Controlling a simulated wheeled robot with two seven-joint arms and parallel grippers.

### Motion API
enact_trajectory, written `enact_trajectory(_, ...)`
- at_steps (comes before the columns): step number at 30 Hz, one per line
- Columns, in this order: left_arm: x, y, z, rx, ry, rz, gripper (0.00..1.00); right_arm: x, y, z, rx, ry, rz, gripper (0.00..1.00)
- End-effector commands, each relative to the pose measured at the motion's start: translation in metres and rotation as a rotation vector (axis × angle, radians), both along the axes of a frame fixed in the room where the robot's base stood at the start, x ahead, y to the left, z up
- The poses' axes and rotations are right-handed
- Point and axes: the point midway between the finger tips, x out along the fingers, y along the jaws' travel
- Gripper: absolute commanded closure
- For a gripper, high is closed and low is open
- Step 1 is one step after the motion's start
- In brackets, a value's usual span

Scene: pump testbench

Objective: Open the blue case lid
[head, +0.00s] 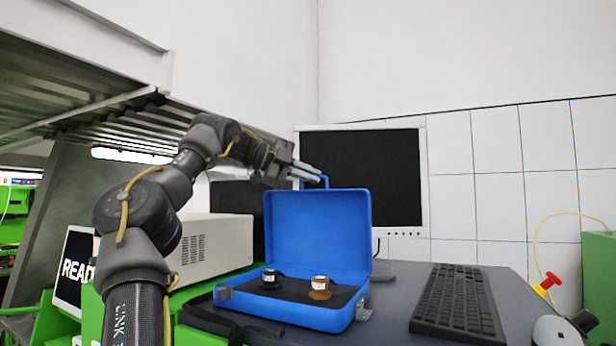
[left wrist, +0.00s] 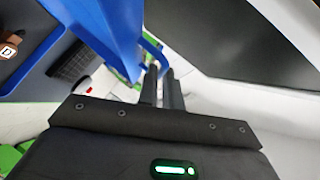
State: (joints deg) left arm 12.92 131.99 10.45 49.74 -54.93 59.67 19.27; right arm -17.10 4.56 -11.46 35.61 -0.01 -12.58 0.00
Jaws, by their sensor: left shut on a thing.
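The blue case (head: 285,308) stands on the dark bench top. Its lid (head: 318,232) is raised and stands about upright at the back of the base. Inside, on a dark insert, are a black round piece (head: 270,279) and a copper-coloured piece with a white top (head: 320,288). My left gripper (head: 318,175) is at the lid's upper edge, shut on the blue handle (head: 326,181). In the left wrist view the fingers (left wrist: 162,75) meet the blue handle (left wrist: 152,47), with the lid (left wrist: 108,30) beside them.
A black monitor (head: 362,175) stands behind the lid. A black keyboard (head: 458,304) lies right of the case. A beige instrument box (head: 208,248) is at the left, under a metal shelf (head: 75,75) above my left arm. A red and yellow part (head: 547,284) sits at the far right.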

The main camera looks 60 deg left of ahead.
Motion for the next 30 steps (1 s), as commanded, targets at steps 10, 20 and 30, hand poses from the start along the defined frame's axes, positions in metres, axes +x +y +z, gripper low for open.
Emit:
enact_trajectory(10,-0.002,-0.001,0.006,0.007,-0.013,-0.001,0.72,-0.003,0.000,0.001,0.000,0.004,0.000,0.64)
enact_trajectory(20,-0.003,0.000,0.003,0.003,-0.006,-0.001,0.71,-0.003,0.000,0.000,0.000,0.005,0.000,0.64)
enact_trajectory(30,-0.057,0.008,0.022,0.006,-0.009,0.004,0.71,-0.003,0.000,-0.002,0.000,0.004,0.000,0.64)
